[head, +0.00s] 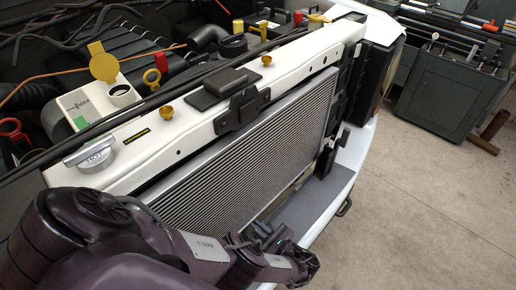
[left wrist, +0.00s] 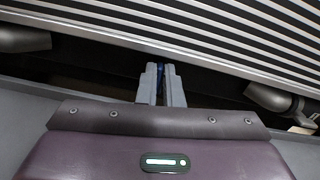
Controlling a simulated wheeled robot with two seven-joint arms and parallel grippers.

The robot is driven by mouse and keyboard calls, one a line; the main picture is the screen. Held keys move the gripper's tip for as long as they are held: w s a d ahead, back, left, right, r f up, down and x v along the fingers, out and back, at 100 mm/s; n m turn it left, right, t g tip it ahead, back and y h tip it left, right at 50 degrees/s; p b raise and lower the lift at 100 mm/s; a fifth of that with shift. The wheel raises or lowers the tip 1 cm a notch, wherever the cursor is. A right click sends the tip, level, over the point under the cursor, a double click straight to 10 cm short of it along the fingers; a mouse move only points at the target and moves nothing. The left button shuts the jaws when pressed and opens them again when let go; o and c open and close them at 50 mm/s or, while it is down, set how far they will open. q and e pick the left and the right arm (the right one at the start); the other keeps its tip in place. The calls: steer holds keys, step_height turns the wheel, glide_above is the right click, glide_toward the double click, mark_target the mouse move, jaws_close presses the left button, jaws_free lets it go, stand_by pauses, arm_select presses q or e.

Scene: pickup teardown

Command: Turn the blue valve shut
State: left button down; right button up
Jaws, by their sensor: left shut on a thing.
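My left gripper (head: 263,231) reaches in low at the bottom edge of the finned radiator (head: 240,145). In the left wrist view its two grey fingers (left wrist: 162,84) are close together, with a small bit of blue (left wrist: 162,70) between their tips. This blue bit appears to be the valve, gripped by the fingers. Most of the valve is hidden by the fingers and the shadow, so its turn angle cannot be told. In the head view the valve is hidden behind my arm and gripper. My right gripper is not in view.
The radiator fins (left wrist: 220,30) lie right above the fingers. A dark pipe end (left wrist: 22,40) is at the left and another (left wrist: 268,97) at the right. A white crossbar (head: 200,115) runs above the radiator. Floor (head: 410,200) at the right is clear; a dark cabinet (head: 440,95) stands beyond.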

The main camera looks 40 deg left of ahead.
arm_select(q)
steer(key=shift+a, duration=0.1)
steer(key=shift+m, duration=0.8)
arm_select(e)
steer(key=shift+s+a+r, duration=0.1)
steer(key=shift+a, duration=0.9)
arm_select(q)
steer(key=c, duration=1.6)
jaws_free()
steer(key=shift+a, duration=0.1)
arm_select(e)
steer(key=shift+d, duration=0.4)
arm_select(q)
steer(key=shift+w, duration=0.1)
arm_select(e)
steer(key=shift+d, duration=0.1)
